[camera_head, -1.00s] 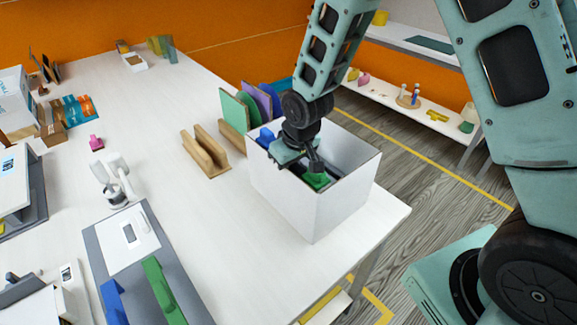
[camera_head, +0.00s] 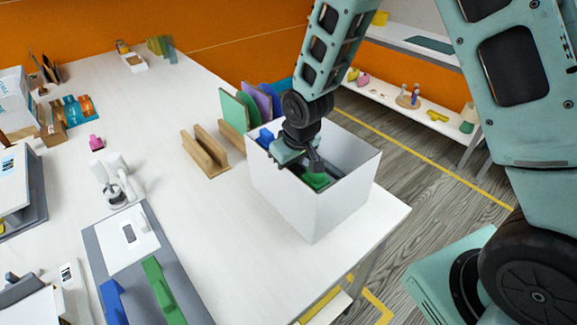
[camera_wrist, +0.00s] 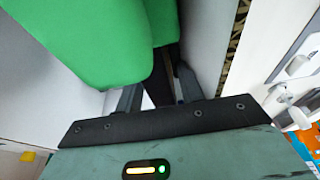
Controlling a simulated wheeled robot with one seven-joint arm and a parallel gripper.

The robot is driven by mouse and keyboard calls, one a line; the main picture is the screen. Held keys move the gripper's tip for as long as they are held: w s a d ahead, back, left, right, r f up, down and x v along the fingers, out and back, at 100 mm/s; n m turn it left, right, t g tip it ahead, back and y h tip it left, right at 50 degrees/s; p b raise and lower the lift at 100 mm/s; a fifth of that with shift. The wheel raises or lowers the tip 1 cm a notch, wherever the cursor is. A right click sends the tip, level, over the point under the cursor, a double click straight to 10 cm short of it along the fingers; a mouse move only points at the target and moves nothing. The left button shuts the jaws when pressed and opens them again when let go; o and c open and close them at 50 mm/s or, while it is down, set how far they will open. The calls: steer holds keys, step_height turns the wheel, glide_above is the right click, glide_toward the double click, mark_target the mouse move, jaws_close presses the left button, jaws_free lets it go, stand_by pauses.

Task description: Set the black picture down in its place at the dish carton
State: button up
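The white open carton (camera_head: 283,197) stands near the table's right edge. My gripper (camera_head: 316,163) points down into its opening. A green piece (camera_head: 316,181) and a blue piece (camera_head: 266,137) show inside the carton. In the wrist view a large green piece (camera_wrist: 95,40) lies beside my gripper (camera_wrist: 160,78) and covers part of its left finger. A thin dark piece (camera_wrist: 160,88) shows between the fingers. It may be the black picture seen edge-on, but I cannot tell. The fingertips are hidden, so whether they grip it is unclear.
A wooden rack (camera_head: 205,152) stands left of the carton, with green and purple boards (camera_head: 240,108) behind it. A grey tray (camera_head: 190,285) with blue and green handles lies in front. Bare table (camera_head: 225,225) lies between.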

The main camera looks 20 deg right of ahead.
steer(key=shift+s, duration=0.15)
steer(key=b+v, duration=0.1)
steer(key=v, duration=1.6)
steer(key=shift+r+b, duration=0.2)
steer(key=shift+b, duration=0.2)
steer(key=s+a+f+n+g, duration=0.1)
steer(key=s+a, duration=0.3)
steer(key=s, duration=0.7)
steer(key=s+a+f+n+g, duration=0.2)
steer(key=s+a+n, duration=0.1)
steer(key=s, duration=0.8)
steer(key=shift+a+f, duration=0.2)
steer(key=shift+a, duration=0.25)
